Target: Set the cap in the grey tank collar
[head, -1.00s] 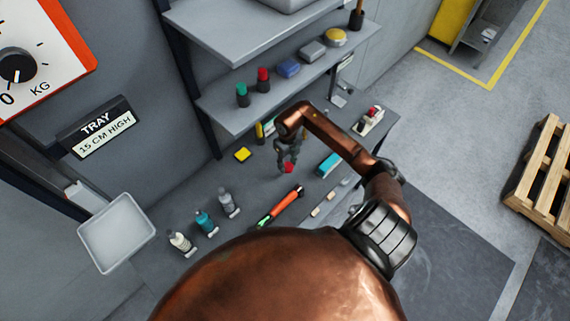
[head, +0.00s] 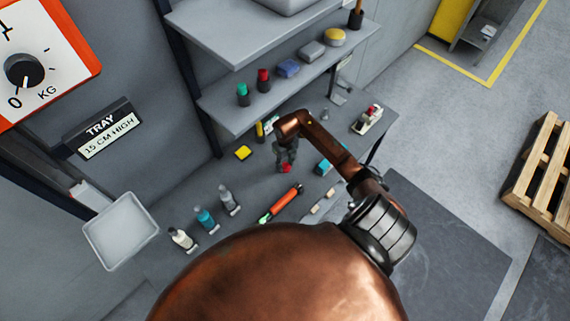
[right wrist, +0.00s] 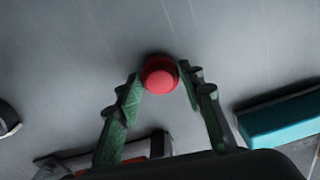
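The cap appears to be the red round piece (right wrist: 159,76) in the right wrist view; it also shows as a small red spot (head: 287,168) in the head view. My right gripper (right wrist: 160,78) has its two green-padded fingers at either side of the cap, and they appear to touch it. In the head view my right gripper (head: 287,158) hangs over the middle of the bench, pointing down. How high the cap is above the bench is hard to tell. I cannot make out a grey tank collar in these views. My left gripper is not in view.
Shelves (head: 225,113) hold more items behind. A white tray (head: 121,233) is at left.

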